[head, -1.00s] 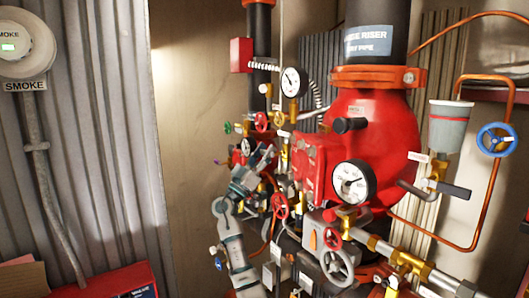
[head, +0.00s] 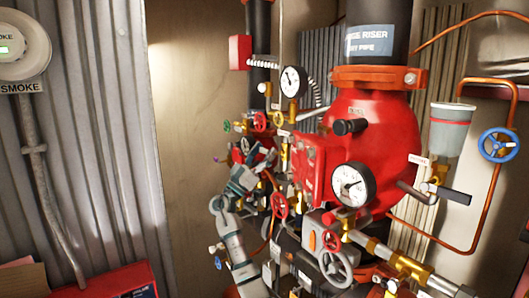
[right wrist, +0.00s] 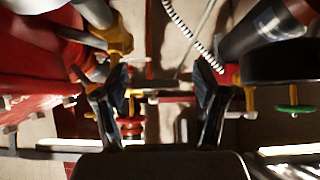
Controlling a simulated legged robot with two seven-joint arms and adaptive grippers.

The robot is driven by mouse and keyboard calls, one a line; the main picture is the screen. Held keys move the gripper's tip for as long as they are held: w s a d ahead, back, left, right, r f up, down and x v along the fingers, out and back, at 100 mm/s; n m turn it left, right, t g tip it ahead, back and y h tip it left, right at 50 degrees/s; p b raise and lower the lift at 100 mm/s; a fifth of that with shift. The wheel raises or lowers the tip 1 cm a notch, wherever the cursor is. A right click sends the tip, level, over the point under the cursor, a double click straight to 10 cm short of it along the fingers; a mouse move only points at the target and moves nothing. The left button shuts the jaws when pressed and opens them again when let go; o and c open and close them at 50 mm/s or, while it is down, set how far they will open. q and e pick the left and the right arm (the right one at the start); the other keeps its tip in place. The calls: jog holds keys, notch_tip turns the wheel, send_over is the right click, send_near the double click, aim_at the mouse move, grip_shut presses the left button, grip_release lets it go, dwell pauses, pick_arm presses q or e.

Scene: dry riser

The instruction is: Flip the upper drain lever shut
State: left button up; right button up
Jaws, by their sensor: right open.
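My right gripper (head: 262,154) is at the left of the valve cluster in the head view, its fingers small and partly lost among the fittings. In the right wrist view the gripper (right wrist: 160,100) is open, with its two dark fingers apart and nothing held. A thin horizontal bar and a red fitting with a yellow stem (right wrist: 130,128) show between and beyond the fingers; contact cannot be told. A black-handled lever (head: 452,194) sits below the grey cup at the right. No readable label tells which lever is the upper drain one. My left gripper is not in view.
A large red valve body (head: 375,140) with a gauge (head: 353,184) fills the middle right. A smaller gauge (head: 293,82), red handwheels (head: 279,205) and a grey handwheel (head: 336,267) crowd the area. A blue handwheel (head: 497,142) is far right. The bare wall left of the cluster is clear.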

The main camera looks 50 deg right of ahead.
jog(key=w+a+f, duration=0.1)
jog(key=w+a, duration=0.1)
jog(key=a, duration=0.4)
jog(key=w+a+f, duration=0.1)
jog(key=w+a, duration=0.1)
jog(key=a, duration=0.5)
jog(key=shift+w, duration=0.4)
jog(key=shift+d, duration=0.1)
jog(key=shift+f, duration=0.1)
